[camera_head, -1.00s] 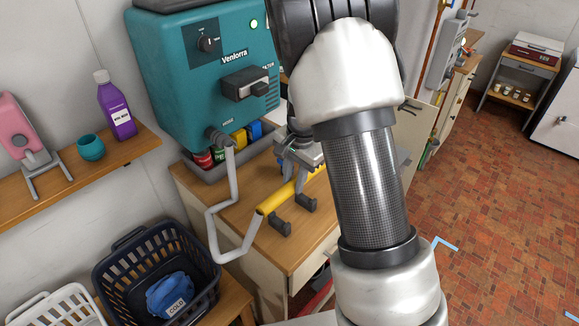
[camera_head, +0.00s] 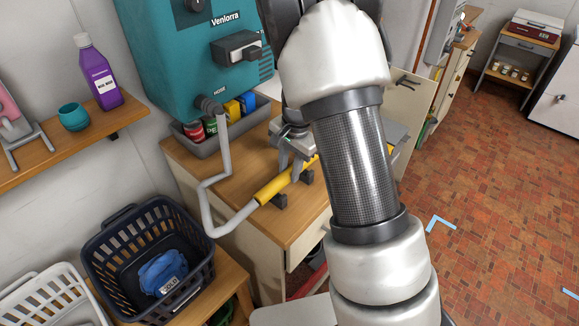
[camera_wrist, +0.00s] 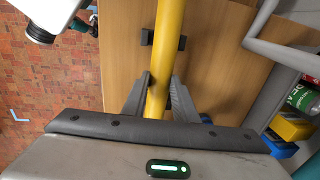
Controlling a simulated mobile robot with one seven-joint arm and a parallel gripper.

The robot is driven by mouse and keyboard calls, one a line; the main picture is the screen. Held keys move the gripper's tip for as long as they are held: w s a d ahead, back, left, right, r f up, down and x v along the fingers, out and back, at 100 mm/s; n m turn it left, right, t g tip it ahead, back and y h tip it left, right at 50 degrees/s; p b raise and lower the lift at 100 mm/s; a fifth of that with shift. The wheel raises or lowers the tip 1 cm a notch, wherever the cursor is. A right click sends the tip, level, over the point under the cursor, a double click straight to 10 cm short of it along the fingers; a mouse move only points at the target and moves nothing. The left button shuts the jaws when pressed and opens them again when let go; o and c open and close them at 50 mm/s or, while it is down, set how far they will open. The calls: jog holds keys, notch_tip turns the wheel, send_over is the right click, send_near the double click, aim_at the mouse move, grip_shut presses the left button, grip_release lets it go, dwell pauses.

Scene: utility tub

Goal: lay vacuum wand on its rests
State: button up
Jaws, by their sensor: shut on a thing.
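The vacuum wand is a yellow tube (camera_head: 272,188) with a grey hose at its near end, over the wooden cabinet top. My gripper (camera_head: 291,168) is shut on the wand, which runs between the two fingers in the wrist view (camera_wrist: 158,98). Two small dark rests (camera_head: 280,201) (camera_head: 307,177) show just below and right of the wand in the head view. In the wrist view one rest (camera_wrist: 147,38) shows at both sides of the wand, which passes over or into it; I cannot tell whether they touch. My arm hides the wand's far end in the head view.
The teal vacuum unit (camera_head: 180,60) hangs behind, its grey hose (camera_head: 212,190) bending down to the wand. A grey tray (camera_head: 200,143) of cans and boxes stands on the cabinet (camera_head: 230,175). A dark basket (camera_head: 130,290) with a blue bundle is at lower left.

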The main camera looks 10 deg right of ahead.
jog(key=shift+f, duration=0.6)
jog(key=o, duration=1.1)
jog(key=shift+o, duration=0.2)
jog(key=shift+r, duration=0.1)
notch_tip(320, 180, up, 17)
jog(key=s+d, duration=0.1)
jog(key=s, duration=0.1)
jog(key=s+r+n+t, duration=0.1)
jog(key=s+r+n, duration=0.2)
jog(key=s, duration=0.4)
jog(key=s+r+n+t+p, duration=0.1)
jog(key=s+r+n, duration=0.3)
jog(key=s, duration=0.4)
jog(key=s+a+r+n+t, duration=0.1)
jog(key=s+r+n+t, duration=0.1)
jog(key=s, duration=0.5)
jog(key=shift+s+r+n+h+p, duration=0.35)
jog(key=shift+r+n, duration=0.3)
jog(key=shift+n, duration=0.25)
jog(key=shift+a, duration=0.1)
